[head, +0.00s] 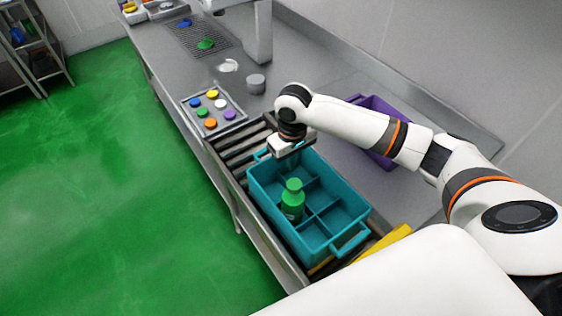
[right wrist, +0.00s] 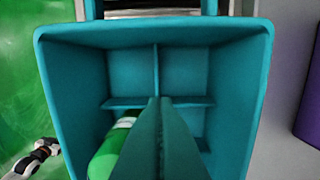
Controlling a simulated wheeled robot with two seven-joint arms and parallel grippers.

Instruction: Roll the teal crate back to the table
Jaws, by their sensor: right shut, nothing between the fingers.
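The teal crate (head: 337,246) stands on a roller track beside the counter, with dividers inside and a handle at its near end. A green bottle (head: 293,198) stands upright in a left compartment; it also shows in the right wrist view (right wrist: 107,155). My right gripper (head: 297,160) is shut and empty, pointing down at the crate's far end, close to the far handle (head: 262,154). Its fingertips are partly hidden, and I cannot tell if they touch the crate. The right wrist view looks down into the crate (right wrist: 75,75).
Bare rollers (head: 236,148) run beyond the crate's far end. A tray of coloured caps (head: 238,118) and a grey cylinder (head: 256,83) sit on the counter. A purple crate (head: 377,103) stands to the right behind my arm. A yellow piece (head: 385,243) lies near the crate. Green floor is open at left.

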